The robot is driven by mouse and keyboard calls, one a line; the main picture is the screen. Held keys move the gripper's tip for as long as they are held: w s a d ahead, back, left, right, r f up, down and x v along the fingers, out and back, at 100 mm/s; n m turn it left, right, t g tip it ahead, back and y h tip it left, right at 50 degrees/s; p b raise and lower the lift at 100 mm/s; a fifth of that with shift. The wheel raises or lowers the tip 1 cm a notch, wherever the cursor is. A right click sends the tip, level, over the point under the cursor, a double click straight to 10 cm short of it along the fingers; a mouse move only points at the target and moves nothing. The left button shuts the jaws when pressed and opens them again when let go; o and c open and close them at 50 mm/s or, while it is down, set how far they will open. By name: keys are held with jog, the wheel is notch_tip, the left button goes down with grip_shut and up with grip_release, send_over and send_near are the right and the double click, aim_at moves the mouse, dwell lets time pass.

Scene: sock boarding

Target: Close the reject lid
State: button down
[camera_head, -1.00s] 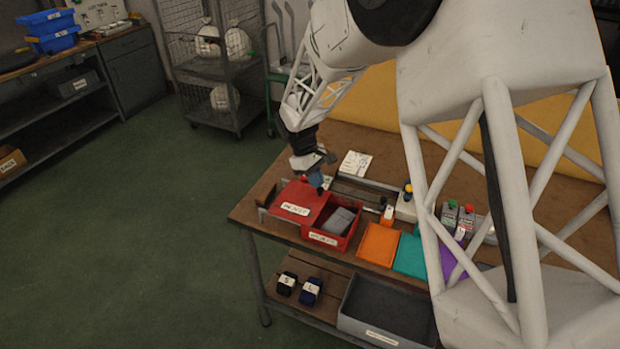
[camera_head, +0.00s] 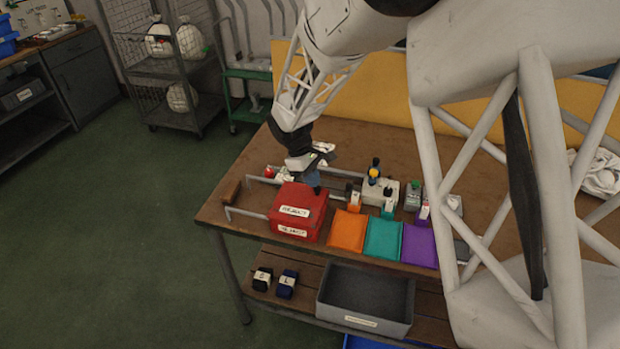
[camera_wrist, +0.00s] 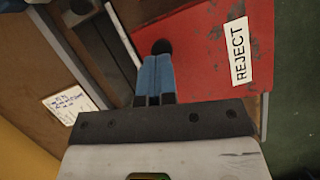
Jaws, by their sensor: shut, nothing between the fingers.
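The red reject lid (camera_head: 299,197) lies over the top of the red reject bin (camera_head: 290,231), its white REJECT label facing up. No gap between them is clear from here, and the inside of the bin is hidden. My gripper (camera_head: 314,189) is over the lid's back right part, pointing down. In the wrist view the lid (camera_wrist: 205,50) fills the upper right. The blue fingers of my gripper (camera_wrist: 155,85) are shut together and empty, close to a dark round knob (camera_wrist: 162,47) on the lid. I cannot tell whether they touch it.
Orange (camera_head: 347,231), teal (camera_head: 383,239) and purple (camera_head: 419,246) trays stand to the right of the bin. Metal rails (camera_head: 250,212) run to its left and behind. A grey bin (camera_head: 366,298) sits on the lower shelf. The bench's left front corner is mostly clear.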

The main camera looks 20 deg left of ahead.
aim_at(305, 189)
jog(key=shift+s+f, duration=0.1)
jog(key=shift+f, duration=0.05)
jog(key=shift+w+a, duration=0.2)
jog(key=shift+a, duration=0.65)
jog(key=shift+w+a, duration=0.15)
jog(key=shift+a, duration=0.45)
jog(key=shift+w+a, duration=0.15)
jog(key=shift+a, duration=0.4)
jog(key=s+v, duration=0.1)
jog(key=v, duration=0.9)
jog(key=shift+w+r, duration=0.2)
jog(key=shift+w, duration=0.3)
jog(key=a, duration=0.4)
jog(key=shift+f, duration=0.15)
jog(key=shift+d, duration=0.1)
